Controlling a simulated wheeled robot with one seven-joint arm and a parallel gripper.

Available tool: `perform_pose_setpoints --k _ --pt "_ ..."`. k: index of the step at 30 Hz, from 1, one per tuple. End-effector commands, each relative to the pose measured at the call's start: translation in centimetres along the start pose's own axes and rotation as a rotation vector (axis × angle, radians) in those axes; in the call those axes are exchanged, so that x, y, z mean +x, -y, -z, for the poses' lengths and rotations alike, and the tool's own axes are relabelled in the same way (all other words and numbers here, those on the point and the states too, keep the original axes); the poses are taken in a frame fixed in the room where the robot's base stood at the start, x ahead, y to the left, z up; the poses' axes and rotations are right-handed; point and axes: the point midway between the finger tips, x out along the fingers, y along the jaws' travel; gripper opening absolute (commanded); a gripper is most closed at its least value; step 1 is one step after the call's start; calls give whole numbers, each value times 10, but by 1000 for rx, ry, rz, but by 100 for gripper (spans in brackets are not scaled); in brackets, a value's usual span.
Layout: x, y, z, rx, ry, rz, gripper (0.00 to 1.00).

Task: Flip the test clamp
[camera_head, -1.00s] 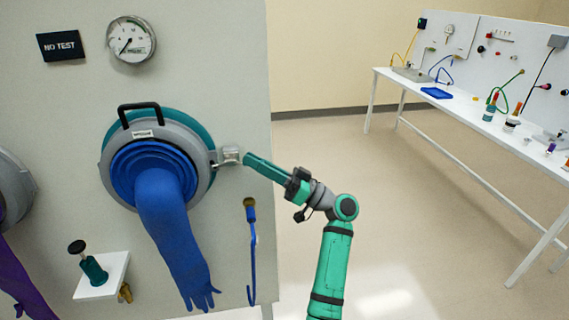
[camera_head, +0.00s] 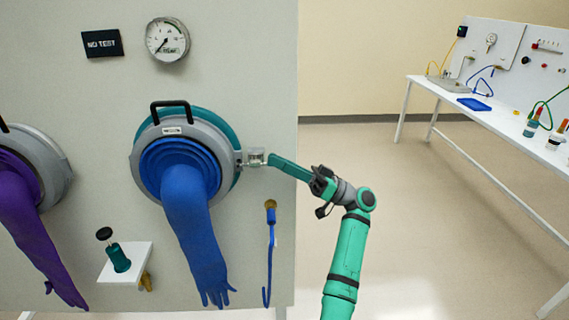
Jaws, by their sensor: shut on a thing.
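The test clamp (camera_head: 253,157) is a small silver metal piece at the right edge of the round glove port ring (camera_head: 229,150), with a blue glove (camera_head: 190,235) hanging from it. My green gripper (camera_head: 271,159) reaches in from the right, and its tip meets the right side of the clamp. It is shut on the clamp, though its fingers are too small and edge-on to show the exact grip. A black handle (camera_head: 170,104) arches over the top of the port.
A gauge (camera_head: 167,40) and a "NO TEST" sign (camera_head: 102,43) are above the port. A blue hooked tube (camera_head: 271,245) hangs below the clamp. A small white shelf (camera_head: 128,258) juts out at lower left. A white bench (camera_head: 480,115) stands far right, with open floor between.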

Motion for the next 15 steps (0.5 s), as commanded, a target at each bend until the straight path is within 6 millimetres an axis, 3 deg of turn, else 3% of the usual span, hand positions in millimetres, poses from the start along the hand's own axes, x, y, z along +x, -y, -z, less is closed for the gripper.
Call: perform_pose_setpoints --k 5,6,15 --pt "1 0 -3 5 5 2 0" --pt "1 0 -3 5 5 2 19" --pt "-1 0 -1 2 1 -1 19"
